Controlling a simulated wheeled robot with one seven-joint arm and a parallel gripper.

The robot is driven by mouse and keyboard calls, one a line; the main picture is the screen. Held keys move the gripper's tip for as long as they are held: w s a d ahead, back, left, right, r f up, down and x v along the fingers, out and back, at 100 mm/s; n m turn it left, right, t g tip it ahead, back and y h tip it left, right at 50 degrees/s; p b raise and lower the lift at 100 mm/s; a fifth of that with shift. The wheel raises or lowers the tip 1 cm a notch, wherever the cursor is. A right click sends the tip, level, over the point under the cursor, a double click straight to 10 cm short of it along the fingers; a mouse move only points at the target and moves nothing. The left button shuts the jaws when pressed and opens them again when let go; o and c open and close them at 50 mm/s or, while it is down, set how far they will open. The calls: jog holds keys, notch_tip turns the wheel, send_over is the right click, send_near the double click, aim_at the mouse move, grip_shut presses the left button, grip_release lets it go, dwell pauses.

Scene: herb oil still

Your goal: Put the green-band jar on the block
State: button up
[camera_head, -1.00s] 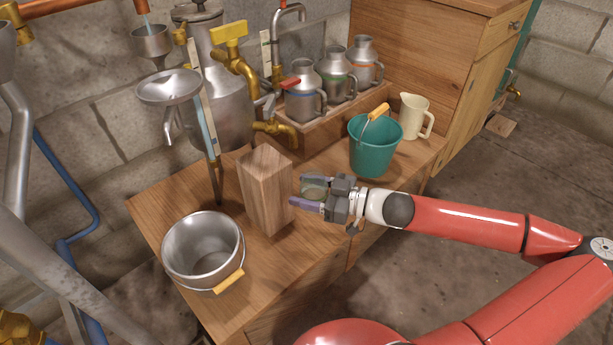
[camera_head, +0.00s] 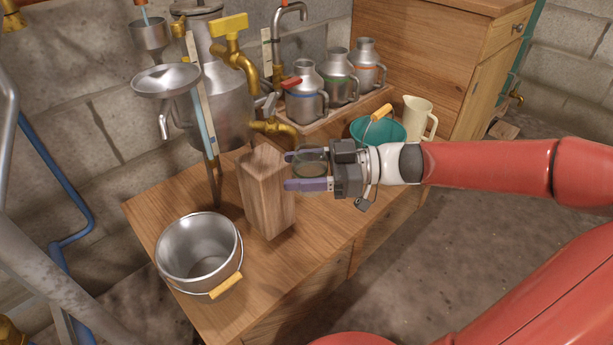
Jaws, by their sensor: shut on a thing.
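My gripper (camera_head: 306,171) is shut on a small clear glass jar (camera_head: 312,168), which looks to be the green-band jar. Its rim and a greenish tint show between the fingers, but the band is hard to make out. The gripper reaches in from the right, with the jar held just right of the top of the wooden block (camera_head: 268,200). The block stands upright on the wooden table, and its top is bare. Fingertips are close to the block's upper right edge; I cannot tell whether they touch it.
A metal bucket (camera_head: 190,262) stands front left of the block. Behind are a metal still (camera_head: 222,115), a funnel (camera_head: 166,80) and brass taps. Several metal cans (camera_head: 305,97) stand on a shelf. A teal bucket (camera_head: 362,131) and a cream jug (camera_head: 417,115) are behind my arm.

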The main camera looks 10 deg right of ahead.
jog(key=w+a+b, duration=0.1)
jog(key=w+a, duration=0.1)
jog(key=w, duration=0.2)
jog(key=w+a+b, duration=0.1)
jog(key=w+a, duration=0.2)
jog(key=w, duration=0.1)
jog(key=w+a+f+b, duration=0.1)
jog(key=w+a+b, duration=0.1)
jog(key=w+a, duration=0.1)
jog(key=shift+w+a+f, duration=0.1)
jog(key=shift+w+a, duration=0.15)
jog(key=shift+w, duration=0.45)
jog(key=shift+w+f+b, duration=0.15)
jog(key=shift+f+b, duration=0.4)
jog(key=shift+b, duration=0.05)
jog(key=shift+f+b, duration=0.35)
jog(key=shift+b, duration=0.1)
jog(key=o, duration=1.1)
